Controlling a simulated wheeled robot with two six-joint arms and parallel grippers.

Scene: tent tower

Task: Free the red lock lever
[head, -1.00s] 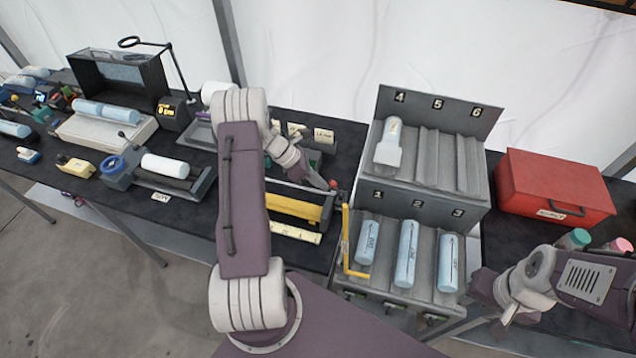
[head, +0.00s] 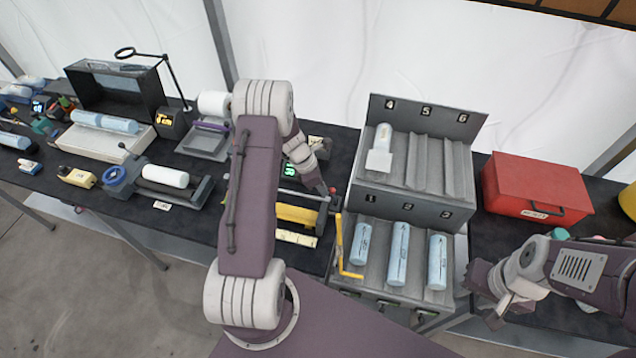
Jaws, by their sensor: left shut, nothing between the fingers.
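A small red knob (head: 333,191), apparently the end of the red lock lever, shows at the right end of a dark device with a yellow roller (head: 298,213). The lever's lower part is hidden or too small to see. My left gripper (head: 323,188) is shut and empty, with its tip just left of the knob. I cannot tell whether they touch.
A grey numbered rack (head: 410,207) with several pale blue cylinders stands right of the device, close to my left gripper. A red box (head: 535,187) is further right. My left arm hides part of the table. Other devices fill the left side.

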